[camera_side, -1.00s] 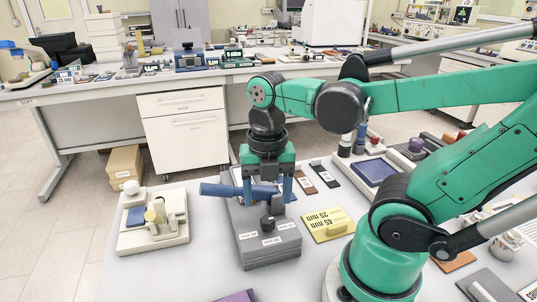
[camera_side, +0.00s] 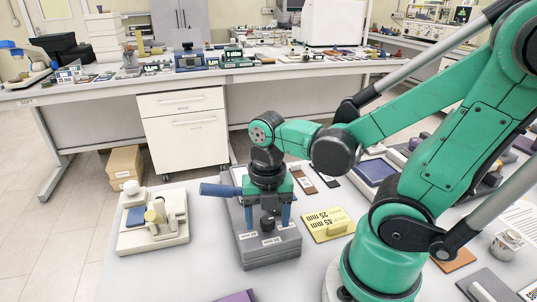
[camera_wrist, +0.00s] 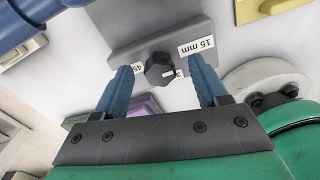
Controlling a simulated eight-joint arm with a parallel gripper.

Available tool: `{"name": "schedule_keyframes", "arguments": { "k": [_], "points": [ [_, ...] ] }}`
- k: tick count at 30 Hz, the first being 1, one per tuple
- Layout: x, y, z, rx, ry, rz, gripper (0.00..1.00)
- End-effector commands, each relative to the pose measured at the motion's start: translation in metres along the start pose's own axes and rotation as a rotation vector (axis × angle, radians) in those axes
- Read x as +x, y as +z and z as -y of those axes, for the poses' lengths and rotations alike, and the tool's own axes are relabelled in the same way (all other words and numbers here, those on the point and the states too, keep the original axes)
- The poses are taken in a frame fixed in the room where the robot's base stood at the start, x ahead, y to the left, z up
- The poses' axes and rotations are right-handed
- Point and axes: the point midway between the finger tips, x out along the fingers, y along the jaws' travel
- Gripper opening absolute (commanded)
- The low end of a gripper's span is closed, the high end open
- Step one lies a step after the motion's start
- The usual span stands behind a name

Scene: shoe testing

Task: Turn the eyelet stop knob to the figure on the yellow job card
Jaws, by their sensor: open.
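The eyelet stop knob (camera_side: 267,222) is dark and lobed, on top of the grey block (camera_side: 270,256). My gripper (camera_side: 267,223) points down over the block, its blue fingers apart on either side of the knob. In the wrist view the knob (camera_wrist: 159,68) shows between the open fingertips (camera_wrist: 160,68), with a gap on each side. A white label there reads 15 mm (camera_wrist: 197,46); another, partly hidden, shows 45 (camera_wrist: 139,68). A third is mostly hidden by the knob. The yellow job card (camera_side: 327,224) lies right of the block, showing 45 mm and 25 mm upside down. Its small print is unreadable.
A blue cylindrical handle (camera_side: 219,190) sticks out left from the block. A cream device (camera_side: 153,224) stands further left on the white table. A purple item (camera_side: 236,297) lies at the front edge. Small swatches and a blue-topped tray (camera_side: 374,172) lie behind the card.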

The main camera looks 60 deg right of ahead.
Motion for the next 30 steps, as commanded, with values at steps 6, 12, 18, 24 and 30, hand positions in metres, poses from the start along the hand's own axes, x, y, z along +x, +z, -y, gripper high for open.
{"name": "schedule_keyframes", "arguments": {
  "k": [6, 12, 18, 24, 30],
  "points": [
    [-0.0001, 0.0, 0.0, 0.0, 0.0, 0.0, 0.18],
    [-0.0002, 0.0, -0.0001, 0.001, 0.0, 0.0, 0.0],
    [-0.0003, 0.0001, -0.0002, 0.029, 0.001, 0.0, 0.0],
    [-0.0003, 0.0001, -0.0001, 0.124, 0.0, -0.001, 0.0],
    [-0.0004, 0.0001, -0.0001, 0.288, 0.0, -0.001, 0.0]
  ]
}}
